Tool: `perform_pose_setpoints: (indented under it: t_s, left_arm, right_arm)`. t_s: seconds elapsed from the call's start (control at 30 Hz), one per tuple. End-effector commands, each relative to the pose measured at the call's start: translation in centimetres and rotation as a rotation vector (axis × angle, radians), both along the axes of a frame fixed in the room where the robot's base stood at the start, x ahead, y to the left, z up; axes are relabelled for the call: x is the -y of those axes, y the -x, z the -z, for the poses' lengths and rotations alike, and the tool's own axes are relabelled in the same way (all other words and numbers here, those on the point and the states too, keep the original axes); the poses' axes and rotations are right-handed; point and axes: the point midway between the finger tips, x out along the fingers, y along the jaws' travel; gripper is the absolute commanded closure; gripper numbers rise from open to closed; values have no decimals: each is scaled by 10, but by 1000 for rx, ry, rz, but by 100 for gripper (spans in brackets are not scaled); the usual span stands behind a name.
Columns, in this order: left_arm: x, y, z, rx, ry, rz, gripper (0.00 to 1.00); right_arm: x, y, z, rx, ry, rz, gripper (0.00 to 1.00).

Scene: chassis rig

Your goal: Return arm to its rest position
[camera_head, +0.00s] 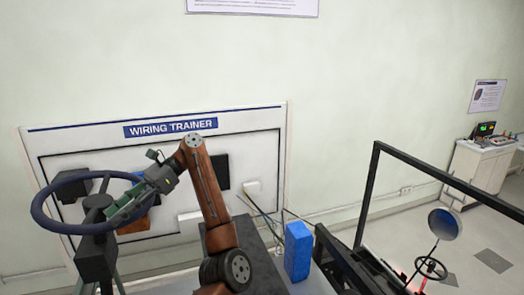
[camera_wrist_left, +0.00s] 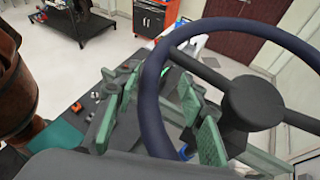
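My left arm (camera_head: 205,185) is brown and bent. It rises from the lower middle of the head view and reaches down to the left. My left gripper (camera_head: 122,208) with green fingers is at the right side of a dark blue steering wheel (camera_head: 48,225). In the left wrist view the steering wheel (camera_wrist_left: 152,90) is close up, and its rim passes between the spread green fingers of my left gripper (camera_wrist_left: 158,132). The fingers look apart, with gaps beside the rim; I cannot tell whether one touches it. My right gripper is not in view.
The wheel's black hub and post (camera_head: 97,258) stand in front of the wiring trainer board (camera_head: 240,125). A blue block (camera_head: 298,250) stands right of my arm. A black frame (camera_head: 372,190) rises at right. A workbench (camera_head: 482,165) stands far right.

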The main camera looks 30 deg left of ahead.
Motion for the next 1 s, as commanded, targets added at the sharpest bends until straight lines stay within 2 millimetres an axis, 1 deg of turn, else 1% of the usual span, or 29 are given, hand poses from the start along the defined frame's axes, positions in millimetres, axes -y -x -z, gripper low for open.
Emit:
perform_pose_setpoints:
  t_s: [0.1,0.33,0.5,0.57,0.73,1.0]
  left_arm:
    - [-4,13,5,-1,-5,-4,63]
    - [-11,37,15,0,-4,1,63]
    - [-15,51,20,0,-4,3,63]
    - [-16,52,21,0,-2,7,63]
    - [-14,47,20,-2,1,31,63]
    - [-15,49,20,-2,0,22,63]
  right_arm:
    - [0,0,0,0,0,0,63]
    - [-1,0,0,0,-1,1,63]
    - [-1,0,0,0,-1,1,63]
    - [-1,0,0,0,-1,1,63]
    - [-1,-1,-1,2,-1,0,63]
    - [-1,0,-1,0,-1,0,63]
